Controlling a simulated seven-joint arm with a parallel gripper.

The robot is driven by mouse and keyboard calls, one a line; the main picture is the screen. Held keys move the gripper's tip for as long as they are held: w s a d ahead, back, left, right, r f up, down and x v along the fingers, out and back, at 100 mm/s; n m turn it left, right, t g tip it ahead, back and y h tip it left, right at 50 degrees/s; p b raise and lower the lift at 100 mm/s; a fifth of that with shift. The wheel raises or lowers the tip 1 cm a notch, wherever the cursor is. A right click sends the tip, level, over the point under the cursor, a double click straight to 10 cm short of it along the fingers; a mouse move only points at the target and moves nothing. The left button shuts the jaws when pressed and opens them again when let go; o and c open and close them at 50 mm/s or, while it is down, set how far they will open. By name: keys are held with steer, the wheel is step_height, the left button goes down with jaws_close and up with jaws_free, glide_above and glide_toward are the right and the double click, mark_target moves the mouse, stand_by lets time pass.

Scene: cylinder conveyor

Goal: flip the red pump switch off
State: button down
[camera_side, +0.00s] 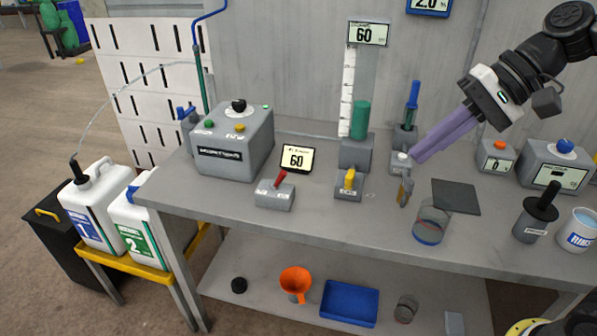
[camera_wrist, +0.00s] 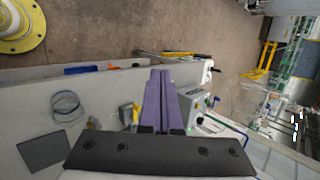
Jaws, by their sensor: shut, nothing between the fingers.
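The red pump switch (camera_side: 280,179) is a small red lever on a low grey box (camera_side: 274,197) at the front of the bench, left of centre in the side view. Its lever leans up and to the right, and the labels on the box are too small to read. My gripper (camera_side: 417,159) has long purple fingers, shut and empty. It hangs over the right half of the bench, well to the right of the switch and above it. In the wrist view the fingers (camera_wrist: 161,74) lie together, and I cannot make out the red switch there.
A yellow-levered switch (camera_side: 349,180) and a gauge with a green cylinder (camera_side: 361,117) stand between switch and gripper. A small display (camera_side: 297,159) stands behind the switch, a grey control box (camera_side: 232,143) to its left. A clear beaker (camera_side: 431,226) stands below right of my gripper.

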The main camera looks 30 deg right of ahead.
steer(key=w+f+m+y, duration=0.2)
steer(key=w+m, duration=0.1)
steer(key=w, duration=0.6)
steer(key=w+f+m+y, duration=0.2)
steer(key=w+m, duration=0.1)
steer(key=w, duration=0.7)
steer(key=w+d+f+m, duration=0.2)
steer(key=w+f, duration=0.1)
steer(key=f, duration=0.4)
steer(key=w+d+f+m+y, duration=0.1)
steer(key=w+f, duration=0.3)
steer(key=f, duration=0.4)
steer(key=shift+w+d+f+m+t, duration=0.15)
steer(key=shift+w+d+m+t, duration=0.15)
steer(key=shift+d+m, duration=0.4)
glide_toward(280, 179)
steer(key=w+a+f, duration=0.1)
steer(key=a+f, duration=0.1)
steer(key=w+a+f, duration=0.1)
steer(key=a, duration=0.1)
steer(key=shift+w+f, duration=0.1)
steer(key=shift+w, duration=0.2)
